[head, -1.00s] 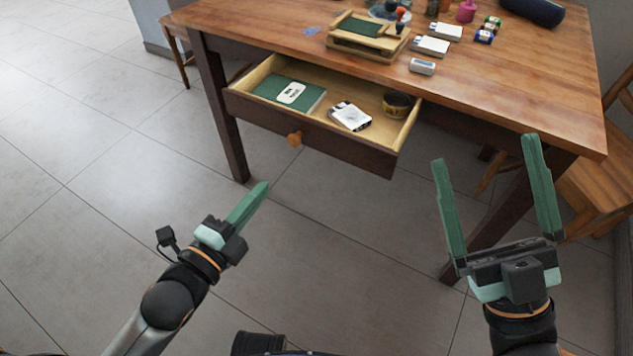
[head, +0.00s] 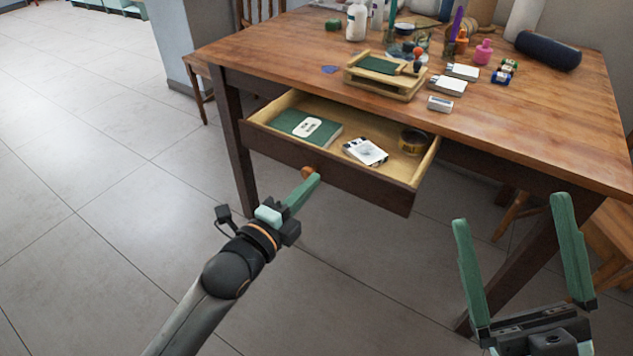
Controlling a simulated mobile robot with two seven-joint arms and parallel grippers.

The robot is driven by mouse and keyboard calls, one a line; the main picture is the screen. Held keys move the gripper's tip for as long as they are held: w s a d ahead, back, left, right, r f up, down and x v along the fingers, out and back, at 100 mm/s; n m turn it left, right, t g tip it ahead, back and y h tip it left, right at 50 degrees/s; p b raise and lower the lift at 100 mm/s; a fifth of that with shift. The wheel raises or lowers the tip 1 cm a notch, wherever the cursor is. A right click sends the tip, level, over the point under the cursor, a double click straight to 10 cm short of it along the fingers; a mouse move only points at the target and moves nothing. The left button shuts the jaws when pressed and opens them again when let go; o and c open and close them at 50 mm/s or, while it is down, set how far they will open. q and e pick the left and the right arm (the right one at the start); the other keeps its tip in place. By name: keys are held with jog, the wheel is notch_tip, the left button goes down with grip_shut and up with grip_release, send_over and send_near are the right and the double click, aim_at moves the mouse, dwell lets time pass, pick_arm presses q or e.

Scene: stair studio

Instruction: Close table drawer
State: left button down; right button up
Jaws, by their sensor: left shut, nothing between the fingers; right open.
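The table drawer (head: 365,192) is pulled out from under the wooden table (head: 540,130). Its dark front has a round orange-brown knob (head: 308,172). Inside lie a green book (head: 290,122), a white-and-black packet (head: 366,151) and a dark round tin (head: 413,141). My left gripper (head: 314,182) is shut and empty, its tips at the knob; I cannot tell whether they touch it. My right gripper (head: 512,208) is open and empty, to the right of the drawer and in front of the table's right part.
The tabletop holds a wooden press-like frame (head: 385,78), white boxes (head: 447,86), an eraser-like block (head: 440,104), bottles and a dark blue roll (head: 548,50). A wooden chair (head: 608,230) stands at the right. The tiled floor (head: 90,200) at the left is clear.

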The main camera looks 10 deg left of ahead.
pick_arm(q)
jog(key=shift+b+x, duration=0.3)
jog(key=shift+x, duration=1)
pick_arm(e)
jog(key=shift+a+f, duration=0.1)
jog(key=shift+f, duration=0.5)
pick_arm(q)
jog(key=shift+w, duration=0.15)
